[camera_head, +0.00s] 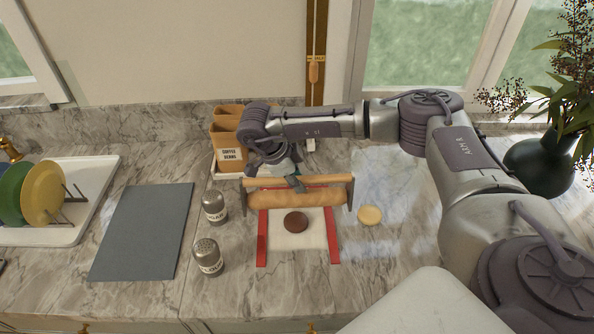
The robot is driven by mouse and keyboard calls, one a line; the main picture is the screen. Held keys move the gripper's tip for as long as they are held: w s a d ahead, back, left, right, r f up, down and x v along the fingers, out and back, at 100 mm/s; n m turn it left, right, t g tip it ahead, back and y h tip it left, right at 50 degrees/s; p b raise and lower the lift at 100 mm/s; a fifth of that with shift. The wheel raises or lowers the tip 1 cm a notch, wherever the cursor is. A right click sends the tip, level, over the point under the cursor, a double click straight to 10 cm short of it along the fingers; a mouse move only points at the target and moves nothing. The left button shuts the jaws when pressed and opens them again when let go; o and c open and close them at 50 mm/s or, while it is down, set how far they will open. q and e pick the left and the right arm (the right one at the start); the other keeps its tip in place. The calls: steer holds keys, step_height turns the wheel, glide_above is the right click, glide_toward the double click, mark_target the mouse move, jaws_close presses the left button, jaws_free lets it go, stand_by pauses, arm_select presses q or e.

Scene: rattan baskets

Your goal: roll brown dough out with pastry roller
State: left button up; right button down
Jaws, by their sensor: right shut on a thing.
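The brown dough (295,222) is a small dark round piece lying on a pale mat (298,240) with red side strips. The pastry roller (296,197) is a light wooden roller with a bar along its top, lying across the far part of the mat, just behind the dough and apart from it in the picture. My right gripper (298,184) comes down from behind and is shut on the roller's top bar near its middle. I cannot tell whether the roller touches the mat. My left gripper is not in view.
Wooden canisters (229,152) stand behind. A grey board (143,232), a dish rack with plates (42,193) and a potted plant (541,163) flank the counter.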

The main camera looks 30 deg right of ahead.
mark_target(292, 193)
steer(key=shift+w+a+f+b, duration=0.15)
steer(key=shift+a+f+b, duration=0.1)
steer(key=shift+f+b, duration=0.25)
steer(key=shift+f, duration=0.45)
step_height(292, 193, down, 3)
steer(key=shift+d+f+b, duration=0.15)
steer(key=shift+b, duration=0.95)
steer(key=shift+f+b, duration=0.3)
steer(key=shift+f, duration=0.3)
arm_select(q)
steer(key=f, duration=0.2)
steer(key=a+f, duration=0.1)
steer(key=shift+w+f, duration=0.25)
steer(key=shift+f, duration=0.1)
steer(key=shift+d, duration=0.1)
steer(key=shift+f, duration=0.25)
arm_select(e)
steer(key=shift+f, duration=0.25)
